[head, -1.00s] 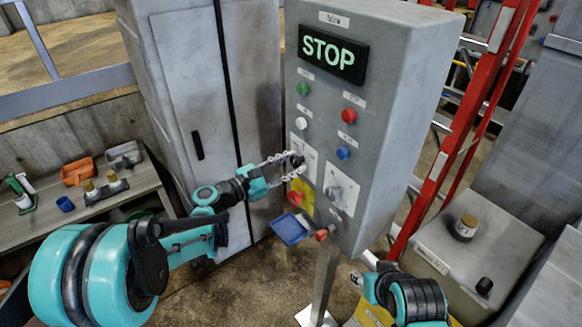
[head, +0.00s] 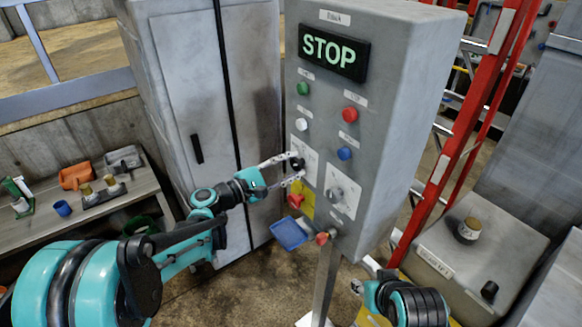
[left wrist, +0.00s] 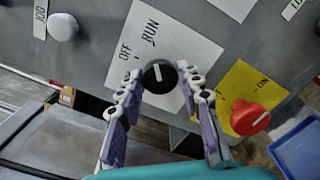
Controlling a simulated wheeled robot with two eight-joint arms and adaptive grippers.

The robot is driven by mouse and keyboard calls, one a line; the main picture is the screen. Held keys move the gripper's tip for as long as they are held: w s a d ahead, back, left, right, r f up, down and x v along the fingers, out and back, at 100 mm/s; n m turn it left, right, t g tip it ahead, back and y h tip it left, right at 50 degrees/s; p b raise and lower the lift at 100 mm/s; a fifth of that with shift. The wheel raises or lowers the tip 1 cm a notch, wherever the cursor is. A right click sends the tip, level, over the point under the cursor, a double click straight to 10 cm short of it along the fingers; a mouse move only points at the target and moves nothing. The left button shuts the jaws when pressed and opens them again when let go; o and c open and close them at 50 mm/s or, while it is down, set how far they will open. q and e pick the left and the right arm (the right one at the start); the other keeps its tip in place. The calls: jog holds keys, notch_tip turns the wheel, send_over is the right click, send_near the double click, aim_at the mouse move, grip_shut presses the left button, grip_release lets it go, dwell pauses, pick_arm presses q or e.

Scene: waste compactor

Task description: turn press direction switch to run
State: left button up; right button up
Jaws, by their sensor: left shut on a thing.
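The panel's left selector switch has a black knob (left wrist: 159,76) on a white plate (left wrist: 178,42) marked OFF and RUN. In the left wrist view the knob's white mark points up, roughly toward RUN. My left gripper (head: 294,169) has its fingertips at the knob, one on either side, and is shut on it; the fingers partly hide the knob (head: 297,163) in the head view. The display (head: 333,50) reads STOP in green. Part of my right gripper (head: 364,283) shows low in the head view, apart from the panel; its jaw opening is unclear.
A second selector switch (head: 336,193) is right of the held one. A red knob (left wrist: 248,117) on a yellow plate and a blue tray (head: 289,232) lie close below. Coloured buttons sit above; a red ladder (head: 461,125) stands at the right.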

dwell(0.3)
pick_arm(q)
jog(key=o, duration=1.2)
jog(key=shift+c, duration=0.2)
jog(key=v, duration=1.2)
